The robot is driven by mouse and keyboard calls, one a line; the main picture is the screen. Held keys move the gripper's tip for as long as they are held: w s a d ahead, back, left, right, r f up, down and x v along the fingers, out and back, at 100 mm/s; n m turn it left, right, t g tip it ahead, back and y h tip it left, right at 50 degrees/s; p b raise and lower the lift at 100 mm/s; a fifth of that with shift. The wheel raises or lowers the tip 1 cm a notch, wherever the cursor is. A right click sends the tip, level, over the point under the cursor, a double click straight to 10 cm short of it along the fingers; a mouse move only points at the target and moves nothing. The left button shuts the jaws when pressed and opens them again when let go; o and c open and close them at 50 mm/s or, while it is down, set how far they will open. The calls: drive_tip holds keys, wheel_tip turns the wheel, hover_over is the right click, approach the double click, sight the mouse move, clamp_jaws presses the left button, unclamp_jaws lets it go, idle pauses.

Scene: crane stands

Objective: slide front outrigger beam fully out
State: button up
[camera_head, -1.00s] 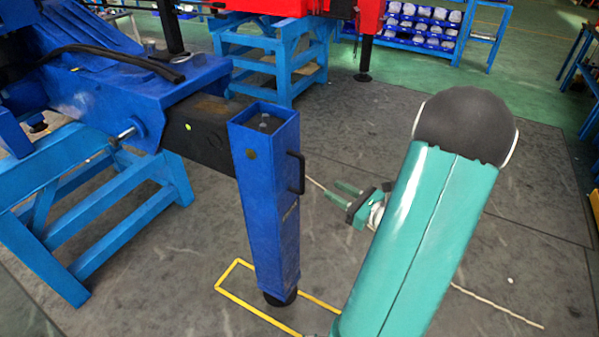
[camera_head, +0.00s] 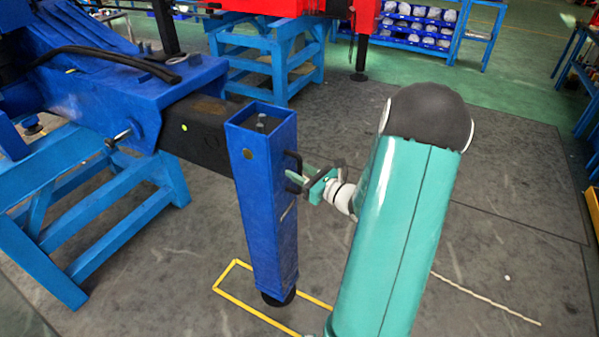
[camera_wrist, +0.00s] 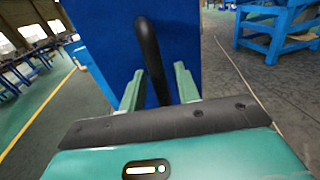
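The front outrigger beam (camera_head: 196,135) is a black beam sticking out of the blue housing (camera_head: 90,95) at left, with part of its length showing. A blue upright leg (camera_head: 262,200) stands at its end. A black handle (camera_head: 294,172) is on the leg's right face. My gripper (camera_head: 294,176) is at the handle in the head view. In the wrist view, the green fingers of my gripper (camera_wrist: 160,85) are apart, with the handle (camera_wrist: 152,60) upright between them. I see gaps beside the handle, so it does not look clamped.
A yellow rectangle (camera_head: 236,264) is marked on the floor around the leg's foot (camera_head: 278,297). A blue support stand (camera_head: 120,240) is under the housing at left. Another blue stand (camera_head: 270,65) is behind. The grey floor at right is mostly clear.

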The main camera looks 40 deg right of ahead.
clamp_jaws()
drive_tip(key=shift+s, duration=0.1)
